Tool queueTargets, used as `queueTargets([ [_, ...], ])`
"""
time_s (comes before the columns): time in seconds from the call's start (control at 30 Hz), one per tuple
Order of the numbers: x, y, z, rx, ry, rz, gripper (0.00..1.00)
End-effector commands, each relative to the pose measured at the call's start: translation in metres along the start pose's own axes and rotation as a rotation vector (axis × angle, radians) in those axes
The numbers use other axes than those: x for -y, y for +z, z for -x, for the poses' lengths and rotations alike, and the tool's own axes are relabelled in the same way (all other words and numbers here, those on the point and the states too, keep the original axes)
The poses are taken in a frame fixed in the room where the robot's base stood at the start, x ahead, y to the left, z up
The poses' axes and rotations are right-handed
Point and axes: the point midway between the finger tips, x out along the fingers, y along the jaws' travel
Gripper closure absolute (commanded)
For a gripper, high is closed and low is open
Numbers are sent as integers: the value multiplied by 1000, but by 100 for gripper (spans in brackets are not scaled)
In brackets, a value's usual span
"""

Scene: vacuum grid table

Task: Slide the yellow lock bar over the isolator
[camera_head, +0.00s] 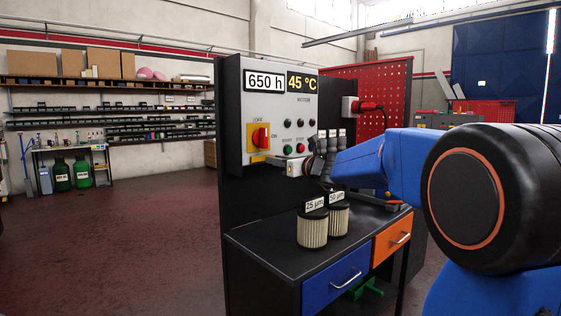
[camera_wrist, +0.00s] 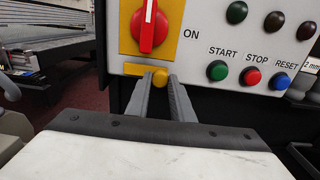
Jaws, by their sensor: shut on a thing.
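The isolator is a red rotary handle (camera_wrist: 150,22) on a yellow plate on the grey control panel, and it also shows in the head view (camera_head: 260,137). The handle stands upright, with "ON" printed to its right. The yellow lock bar (camera_wrist: 134,69) lies just below the plate, with a rounded yellow knob (camera_wrist: 160,76) at its right end. My gripper (camera_wrist: 160,84) is shut on this knob, one grey finger on each side. In the head view my gripper (camera_head: 285,166) reaches the panel's lower edge. The fingers hide part of the bar.
Green start (camera_wrist: 218,70), red stop (camera_wrist: 251,76) and blue reset (camera_wrist: 279,82) buttons sit right of my fingers. Two filter cartridges, marked 25 µm (camera_head: 312,229) and 50 µm (camera_head: 338,217), stand on the black bench below my arm. Open floor lies left of the panel.

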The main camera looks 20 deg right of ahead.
Motion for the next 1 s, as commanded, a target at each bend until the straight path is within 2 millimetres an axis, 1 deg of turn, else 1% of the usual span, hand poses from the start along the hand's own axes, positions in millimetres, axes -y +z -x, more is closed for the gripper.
queueTargets([
  [0.07, 0, 1, 0, 1, 0, 0, 100],
  [0.1, 0, 1, 0, 1, 0, 0, 77],
  [0.17, 0, 1, 0, 1, 0, 0, 62],
  [0.2, 0, 0, 0, 1, 0, 0, 59],
  [0.47, 0, 0, 0, 0, 0, 0, 59],
  [0.57, 1, 0, 5, 0, -1, 1, 59],
  [0.63, 1, 0, 11, 0, -1, 1, 59],
  [0.77, 1, 1, 32, 1, -3, 0, 59],
  [1.0, 2, 1, 80, 1, -4, 1, 59],
])
